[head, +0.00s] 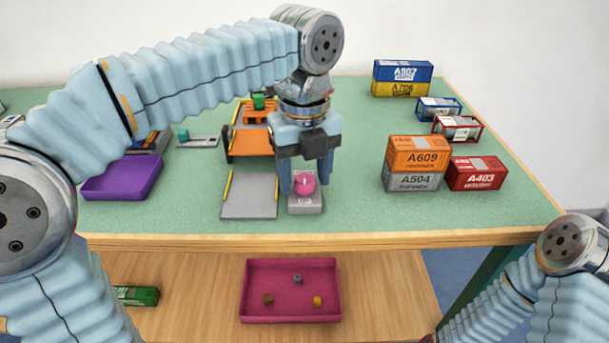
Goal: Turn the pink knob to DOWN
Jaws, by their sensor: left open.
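The pink knob (304,184) sits on a small grey box (306,206) near the front edge of the green table. A light mark shows on the knob's top, but I cannot read the labels around it. My left gripper (305,186) points down over the knob with its fingers apart, one on each side of it. I cannot tell whether the fingers touch the knob. The gripper hides the back of the grey box. My right arm shows at the lower right, but its gripper is out of view.
A purple tray (122,180) lies further left. A magenta tray (291,315) is on the lower shelf.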

